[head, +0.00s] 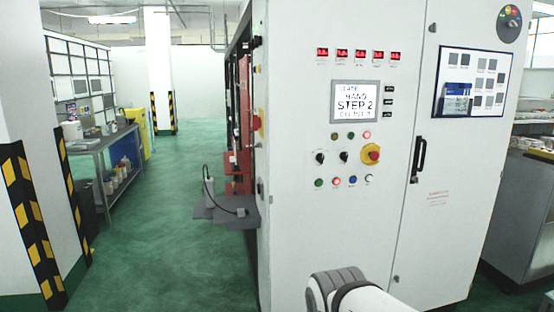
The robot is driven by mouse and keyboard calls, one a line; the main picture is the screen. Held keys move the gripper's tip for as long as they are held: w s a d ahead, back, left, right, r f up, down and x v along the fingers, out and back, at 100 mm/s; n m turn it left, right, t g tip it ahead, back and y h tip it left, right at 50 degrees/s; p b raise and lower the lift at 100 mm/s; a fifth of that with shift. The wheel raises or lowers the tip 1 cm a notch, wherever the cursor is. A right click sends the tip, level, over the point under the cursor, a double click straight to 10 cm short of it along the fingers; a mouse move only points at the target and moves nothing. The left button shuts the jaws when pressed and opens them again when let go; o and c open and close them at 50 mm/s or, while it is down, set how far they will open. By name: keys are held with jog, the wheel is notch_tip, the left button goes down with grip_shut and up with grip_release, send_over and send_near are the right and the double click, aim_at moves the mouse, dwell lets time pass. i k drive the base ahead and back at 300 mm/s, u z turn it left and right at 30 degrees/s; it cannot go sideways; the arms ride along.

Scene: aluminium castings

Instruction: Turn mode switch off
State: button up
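The white control cabinet (300,230) stands in the middle of the head view. Its panel has two black selector knobs, a left one (320,157) and a right one (343,156), and a larger red rotary switch on a yellow plate (371,154). Part of my arm shows at the bottom, below the panel; my gripper is not in view.
A screen (355,102) above the knobs reads "STEP 2", below several red displays. Lit buttons surround the knobs. A door handle (417,160) sticks out at right. A grey shelf (225,213) juts out left of the cabinet. Green floor (165,225) is open at left.

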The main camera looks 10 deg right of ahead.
aim_at(320, 157)
jog(key=z, duration=0.15)
jog(key=i, duration=0.95)
jog(key=u, duration=0.05)
